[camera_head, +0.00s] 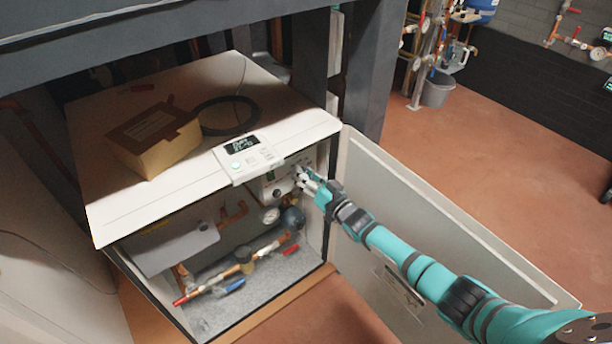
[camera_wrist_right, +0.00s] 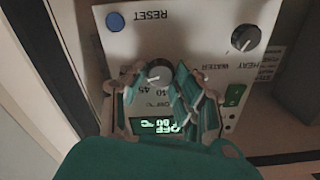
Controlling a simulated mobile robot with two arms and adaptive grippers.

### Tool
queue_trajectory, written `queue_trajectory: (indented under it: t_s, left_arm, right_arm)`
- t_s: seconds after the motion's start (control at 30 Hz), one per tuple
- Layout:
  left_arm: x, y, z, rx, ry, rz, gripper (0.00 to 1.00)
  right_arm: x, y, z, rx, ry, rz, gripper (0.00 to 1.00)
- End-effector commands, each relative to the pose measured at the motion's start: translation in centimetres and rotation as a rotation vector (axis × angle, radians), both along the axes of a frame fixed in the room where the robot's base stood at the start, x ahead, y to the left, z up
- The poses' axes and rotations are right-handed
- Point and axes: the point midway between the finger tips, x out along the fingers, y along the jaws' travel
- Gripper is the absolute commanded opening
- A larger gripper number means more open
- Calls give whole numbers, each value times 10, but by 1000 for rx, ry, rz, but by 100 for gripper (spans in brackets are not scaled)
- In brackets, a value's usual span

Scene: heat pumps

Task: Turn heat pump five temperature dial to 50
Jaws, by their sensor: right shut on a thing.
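The open heat pump (camera_head: 120,220) stands at the left of the head view, and its control panel (camera_head: 268,191) is inside near the right wall. My right gripper (camera_head: 303,177) reaches in over the open door to that panel. In the right wrist view the panel (camera_wrist_right: 190,30) appears upside down. The temperature dial (camera_wrist_right: 158,73), dark with a pale pointer mark, sits between the fingers of my right gripper (camera_wrist_right: 160,82), which is shut on it. A lit green display (camera_wrist_right: 158,126) lies below, partly covered by the fingers; its digits are hard to read. My left gripper is out of view.
A blue RESET button (camera_wrist_right: 115,21) and a heat/water knob (camera_wrist_right: 245,38) flank the dial. The open door (camera_head: 430,215) stands right of the casing. A cardboard box (camera_head: 152,138) and a black cable coil (camera_head: 228,116) lie on top, behind a keypad unit (camera_head: 248,158). Pipes (camera_head: 240,262) fill the lower cabinet.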

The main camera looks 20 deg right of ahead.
Motion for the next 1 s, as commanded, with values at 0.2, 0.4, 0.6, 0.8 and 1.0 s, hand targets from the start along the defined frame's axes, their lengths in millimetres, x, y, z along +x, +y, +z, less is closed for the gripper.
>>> queue_trajectory:
  t_s: [0.2,0.4,0.6,0.8,1.0]
  left_arm:
    - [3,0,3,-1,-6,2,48]
    - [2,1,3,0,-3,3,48]
    - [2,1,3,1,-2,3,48]
    - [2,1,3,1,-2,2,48]
    - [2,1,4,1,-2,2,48]
  right_arm:
    - [-1,0,-3,56,26,0,0]
    - [-1,0,-3,73,32,0,0]
    - [-1,0,-3,74,34,0,0]
    - [-1,0,-3,73,32,0,40]
    - [0,0,-1,73,30,0,52]
